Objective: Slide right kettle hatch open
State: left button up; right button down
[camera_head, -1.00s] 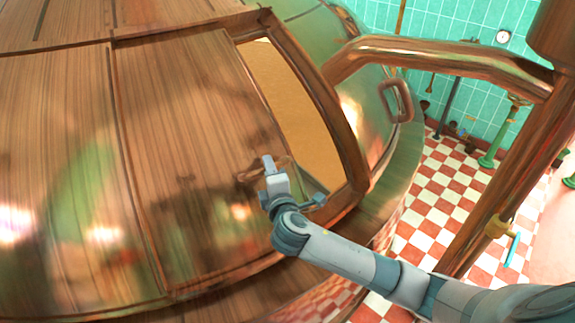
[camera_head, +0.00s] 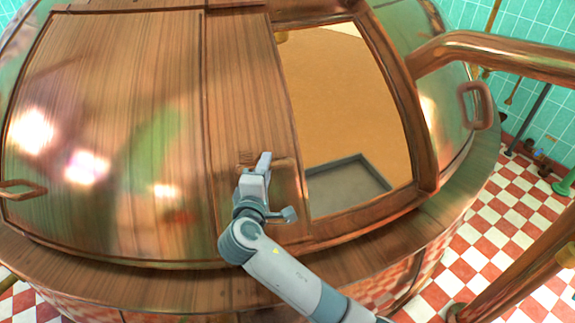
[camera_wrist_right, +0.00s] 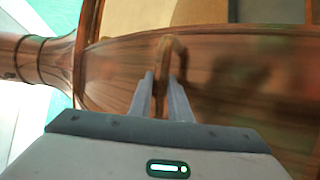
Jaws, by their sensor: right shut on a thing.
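The copper kettle's right hatch (camera_head: 240,80) is a sliding panel, partly open and overlapping the panel to its left. Its loop handle (camera_head: 290,180) is near the lower right edge and shows upright in the wrist view (camera_wrist_right: 176,48). My right gripper (camera_head: 262,163) is shut on this handle; in the wrist view its fingers (camera_wrist_right: 162,85) close around the bar. The opening (camera_head: 345,100) right of the hatch is wide and shows a tan interior with a grey rectangular recess or tray (camera_head: 345,183). My left gripper is not in view.
The copper frame (camera_head: 405,110) borders the opening on the right. A thick copper pipe (camera_head: 490,48) crosses at upper right. Another handle (camera_head: 22,188) is at far left, and one (camera_head: 477,108) sits on the dome at right.

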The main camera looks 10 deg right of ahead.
jog(key=a, duration=0.4)
jog(key=shift+s+f, duration=0.25)
jog(key=shift+f, duration=0.15)
jog(key=shift+d, duration=0.1)
jog(key=c, duration=1.6)
grip_release()
jog(key=shift+c, duration=0.2)
jog(key=shift+d+r, duration=0.15)
jog(key=shift+r, duration=0.1)
